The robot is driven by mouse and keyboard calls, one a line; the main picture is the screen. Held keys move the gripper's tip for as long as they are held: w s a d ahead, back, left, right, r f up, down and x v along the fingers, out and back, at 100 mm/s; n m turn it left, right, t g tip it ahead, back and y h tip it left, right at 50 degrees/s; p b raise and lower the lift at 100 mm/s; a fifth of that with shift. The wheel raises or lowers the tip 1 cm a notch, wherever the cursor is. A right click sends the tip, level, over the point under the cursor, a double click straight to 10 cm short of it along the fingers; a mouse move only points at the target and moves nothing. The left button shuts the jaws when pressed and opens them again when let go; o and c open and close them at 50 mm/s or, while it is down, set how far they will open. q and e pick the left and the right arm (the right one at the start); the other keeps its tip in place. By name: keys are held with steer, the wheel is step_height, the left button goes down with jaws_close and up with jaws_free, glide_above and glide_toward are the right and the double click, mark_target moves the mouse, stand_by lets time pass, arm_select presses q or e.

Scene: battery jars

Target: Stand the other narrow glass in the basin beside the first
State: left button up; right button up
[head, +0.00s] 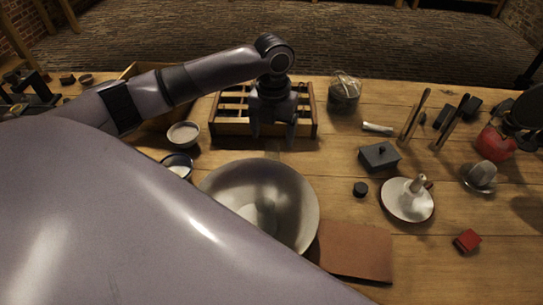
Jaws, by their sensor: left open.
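A wide metal basin (299,190) stands on the table in the middle of the head view. A pale, clear shape (266,212) shows inside it, perhaps a narrow glass; its outline is faint, and my arm covers the basin's lower left part. My left gripper (274,136) points down at the front edge of a wooden divided rack (226,129), just behind the basin. Its fingers are apart, and I see nothing held between them. I cannot make out a second narrow glass.
A small white bowl (184,134) and a dark-rimmed bowl (177,161) stand left of the basin. A brown board (355,251) lies right of it. A grey lidded box (380,156), black cap (360,189) and white dish (400,208) are further right. Bare table lies between rack and box.

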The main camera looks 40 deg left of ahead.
mark_target(272, 153)
arm_select(q)
steer(key=f, duration=0.7)
steer(key=shift+s+p, duration=0.2)
steer(key=shift+p, duration=0.1)
steer(key=shift+r, duration=0.1)
steer(key=c, duration=1.4)
steer(key=shift+r, duration=0.1)
